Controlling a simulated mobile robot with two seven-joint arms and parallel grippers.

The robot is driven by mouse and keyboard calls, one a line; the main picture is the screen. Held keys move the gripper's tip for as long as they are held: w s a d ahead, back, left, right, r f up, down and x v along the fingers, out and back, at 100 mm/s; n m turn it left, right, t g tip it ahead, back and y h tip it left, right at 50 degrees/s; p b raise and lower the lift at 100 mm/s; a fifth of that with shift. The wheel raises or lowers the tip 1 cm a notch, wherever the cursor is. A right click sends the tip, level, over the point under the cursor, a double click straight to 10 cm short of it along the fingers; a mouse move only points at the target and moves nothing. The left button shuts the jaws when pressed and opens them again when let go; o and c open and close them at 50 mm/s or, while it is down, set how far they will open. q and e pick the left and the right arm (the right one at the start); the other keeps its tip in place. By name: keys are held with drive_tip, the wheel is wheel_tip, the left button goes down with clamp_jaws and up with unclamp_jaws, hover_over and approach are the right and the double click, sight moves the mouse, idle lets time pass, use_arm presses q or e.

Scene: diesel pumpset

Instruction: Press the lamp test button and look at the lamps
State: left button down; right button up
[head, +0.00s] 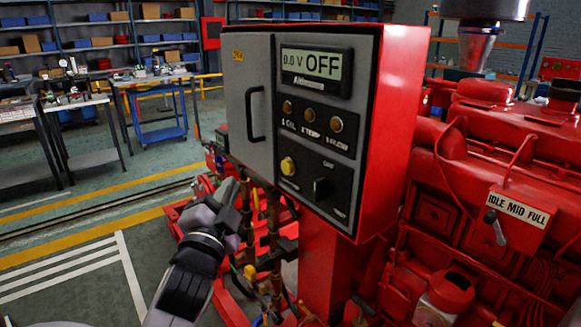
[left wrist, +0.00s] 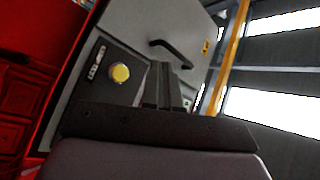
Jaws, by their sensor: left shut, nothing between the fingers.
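The red control box has a grey front panel. On it a yellow lamp test button (head: 288,166) sits at the lower left, with a black rotary switch (head: 323,188) to its right. Three round lamps (head: 311,115) in a row above look dull amber and unlit. The display (head: 311,64) above them reads 0.0 V OFF. My left gripper (head: 238,190) is shut and empty, left of and below the button, apart from it. In the left wrist view the button (left wrist: 119,73) shows beyond the gripper fingers (left wrist: 165,88), to their left. My right gripper is in neither view.
A black door handle (head: 255,114) stands out from the grey door (head: 247,90) left of the lamps. Pipes and hoses (head: 268,225) run below the box. The red engine (head: 485,150) with a throttle lever (head: 495,226) is at right. Open floor lies at left.

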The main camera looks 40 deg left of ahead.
sight(287, 167)
use_arm(q)
drive_tip(key=w+d+b, duration=0.1)
drive_tip(key=w+d, duration=0.1)
drive_tip(key=w, duration=0.6)
drive_tip(key=shift+w+d, duration=0.2)
drive_tip(key=shift+d, duration=0.05)
drive_tip(key=shift+w, duration=0.1)
idle(2.0)
drive_tip(key=shift+w+d, duration=0.1)
drive_tip(key=shift+w, duration=0.2)
drive_tip(key=shift+w+d, duration=0.15)
drive_tip(key=shift+w, duration=0.25)
idle(0.6)
idle(0.4)
drive_tip(key=shift+s+a, duration=0.25)
drive_tip(key=shift+s, duration=0.55)
drive_tip(key=shift+p, duration=0.3)
